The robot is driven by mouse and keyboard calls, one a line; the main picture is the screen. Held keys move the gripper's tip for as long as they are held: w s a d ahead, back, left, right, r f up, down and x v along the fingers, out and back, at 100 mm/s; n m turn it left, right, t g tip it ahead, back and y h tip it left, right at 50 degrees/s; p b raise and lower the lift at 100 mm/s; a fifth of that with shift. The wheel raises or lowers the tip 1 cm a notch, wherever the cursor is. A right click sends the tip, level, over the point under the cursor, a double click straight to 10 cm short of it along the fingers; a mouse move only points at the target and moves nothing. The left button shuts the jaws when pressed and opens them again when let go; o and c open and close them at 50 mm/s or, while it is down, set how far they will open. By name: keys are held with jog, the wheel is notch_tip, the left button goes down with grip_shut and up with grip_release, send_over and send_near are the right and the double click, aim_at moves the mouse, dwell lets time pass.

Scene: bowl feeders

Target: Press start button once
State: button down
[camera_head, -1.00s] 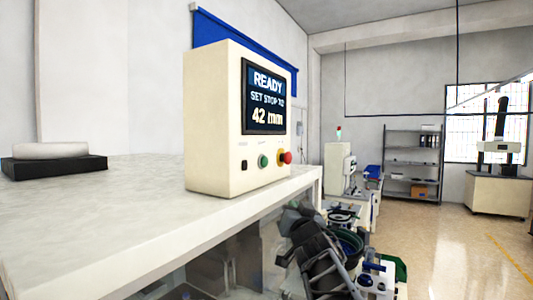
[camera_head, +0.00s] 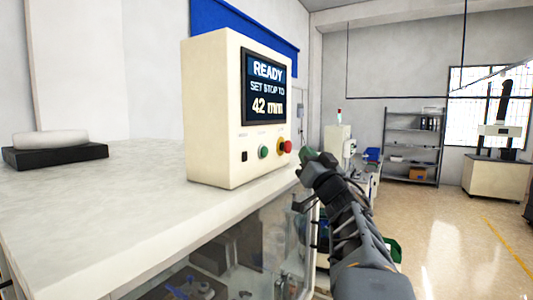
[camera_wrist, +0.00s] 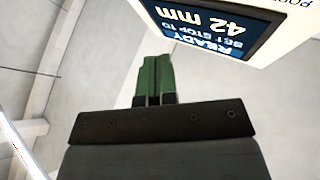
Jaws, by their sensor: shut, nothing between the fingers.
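The cream control box (camera_head: 212,110) stands on the white bench top. Its dark screen (camera_head: 264,90) reads "READY", "SET STOP TO", "42 mm". Below the screen are a black square switch (camera_head: 244,156), a green button (camera_head: 263,152) and a red knob (camera_head: 287,147) on a yellow collar. The button labels are too small to read. My gripper (camera_head: 308,154), with green fingers, is shut and empty, just right of the red knob in the picture and apart from the panel. In the wrist view the shut fingers (camera_wrist: 155,78) show below the upside-down screen (camera_wrist: 195,28); the buttons are out of that view.
The white bench top (camera_head: 120,205) is clear in front of the box. A black block with a white pad (camera_head: 55,150) lies at its left. Below the bench edge is a glazed compartment (camera_head: 255,245) with machinery. A grey shelf (camera_head: 412,145) stands far behind.

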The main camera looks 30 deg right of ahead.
aim_at(264, 152)
jog(key=w+a+b, duration=0.1)
jog(key=w+a, duration=0.3)
jog(key=w, duration=0.3)
jog(key=shift+w+b, duration=0.15)
jog(key=shift+b, duration=0.15)
jog(key=shift+w, duration=0.1)
dwell(2.0)
jog(key=shift+w+a, duration=0.2)
jog(key=shift+w, duration=0.05)
jog(key=shift+w, duration=0.1)
dwell(0.5)
jog(key=shift+a+r, duration=0.25)
jog(key=shift+r, duration=0.1)
dwell(0.7)
jog(key=shift+d+f, duration=0.2)
jog(key=shift+d, duration=0.05)
dwell(1.0)
jog(key=shift+s+d+f+p, duration=0.1)
jog(key=shift+s+d, duration=0.25)
jog(key=shift+s, duration=0.35)
jog(key=shift+s+d+f+p, duration=0.15)
jog(key=shift+s+d, duration=0.25)
jog(key=shift+s, duration=0.35)
jog(key=shift+s+d+r+p, duration=0.1)
jog(key=shift+s+d, duration=0.25)
jog(key=shift+s, duration=0.35)
